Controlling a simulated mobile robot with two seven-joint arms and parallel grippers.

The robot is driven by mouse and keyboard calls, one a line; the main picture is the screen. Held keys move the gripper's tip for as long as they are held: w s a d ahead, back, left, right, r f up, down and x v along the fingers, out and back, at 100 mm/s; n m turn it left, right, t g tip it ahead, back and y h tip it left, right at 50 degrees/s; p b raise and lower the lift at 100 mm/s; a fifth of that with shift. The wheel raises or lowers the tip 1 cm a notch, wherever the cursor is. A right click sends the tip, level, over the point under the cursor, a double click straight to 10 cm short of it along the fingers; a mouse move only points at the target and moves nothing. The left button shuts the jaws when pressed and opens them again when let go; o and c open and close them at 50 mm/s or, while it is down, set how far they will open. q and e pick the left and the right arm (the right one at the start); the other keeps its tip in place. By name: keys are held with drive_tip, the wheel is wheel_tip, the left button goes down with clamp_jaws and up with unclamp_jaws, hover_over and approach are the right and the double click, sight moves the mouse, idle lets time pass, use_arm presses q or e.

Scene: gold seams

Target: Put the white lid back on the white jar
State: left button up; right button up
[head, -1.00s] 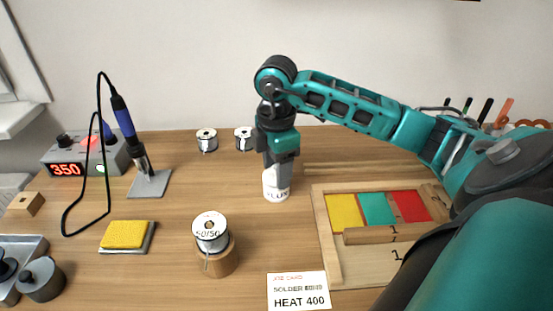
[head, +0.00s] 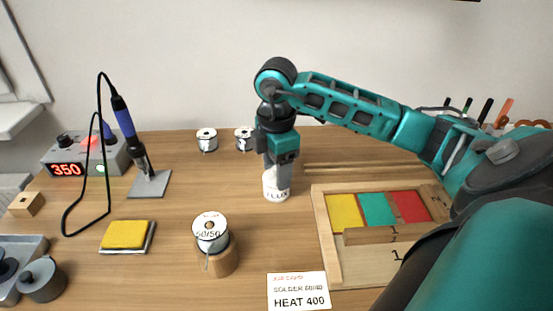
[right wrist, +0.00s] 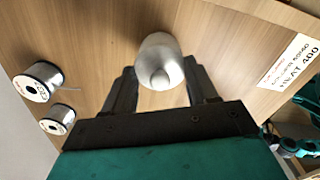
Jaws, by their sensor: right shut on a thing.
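The white jar (head: 276,192), with a dark label reading partly "LUX", stands upright on the wooden table near the middle of the head view. My right gripper (head: 279,172) points straight down right over it, low at the jar's top. In the right wrist view the white lid (right wrist: 160,76) shows as a round pale piece with a knob, between the two dark fingers. The right gripper is shut on the lid. The lid hides most of the jar below, and I cannot tell whether the two touch. My left gripper is not in view.
A wooden tray (head: 332,240) with coloured cards lies to the right of the jar. A solder spool (head: 210,233) on a wooden block stands front left, with two more spools behind. A "HEAT 400" card (head: 299,291) lies in front.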

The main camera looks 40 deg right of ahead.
drive_tip(key=shift+f, duration=0.1)
drive_tip(key=o, duration=1.1)
drive_tip(key=shift+o, duration=0.4)
drive_tip(key=shift+o, duration=0.8)
drive_tip(key=shift+r+p, duration=3)
drive_tip(key=shift+r, duration=0.5)
